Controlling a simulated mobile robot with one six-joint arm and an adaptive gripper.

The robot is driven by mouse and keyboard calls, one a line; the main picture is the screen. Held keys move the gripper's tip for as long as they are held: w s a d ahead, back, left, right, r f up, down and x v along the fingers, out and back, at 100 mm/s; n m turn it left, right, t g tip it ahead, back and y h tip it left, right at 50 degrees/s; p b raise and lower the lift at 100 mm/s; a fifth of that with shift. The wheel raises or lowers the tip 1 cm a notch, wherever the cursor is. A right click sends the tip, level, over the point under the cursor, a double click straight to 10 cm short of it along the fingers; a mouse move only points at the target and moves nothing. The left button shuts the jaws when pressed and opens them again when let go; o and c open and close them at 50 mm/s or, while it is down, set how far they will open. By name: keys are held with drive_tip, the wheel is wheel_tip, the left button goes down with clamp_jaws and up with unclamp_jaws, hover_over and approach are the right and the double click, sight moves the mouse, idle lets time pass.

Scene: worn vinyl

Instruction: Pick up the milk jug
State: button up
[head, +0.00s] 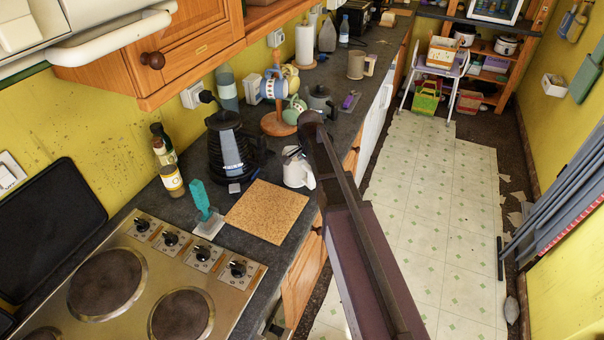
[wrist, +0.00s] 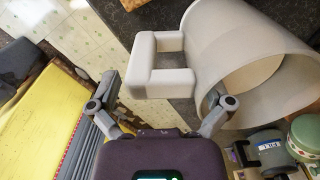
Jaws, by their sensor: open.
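My gripper (wrist: 163,98) is open and empty. Its fingers appear on either side of the handle, the right one in front of the jug body. I cannot tell whether they touch.
The tiled floor (head: 440,190) to the right is largely clear.

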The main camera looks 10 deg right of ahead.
drive_tip(key=shift+c, duration=0.2)
drive_tip(key=c, duration=1)
drive_tip(key=shift+r, duration=0.25)
drive_tip(key=shift+c, duration=0.2)
wheel_tip(320, 180, up, 4)
drive_tip(key=p, duration=0.4)
drive_tip(key=shift+f, duration=0.25)
drive_tip(key=s+r+p, duration=0.1)
drive_tip(key=s, duration=1.5)
drive_tip(key=shift+a, duration=0.45)
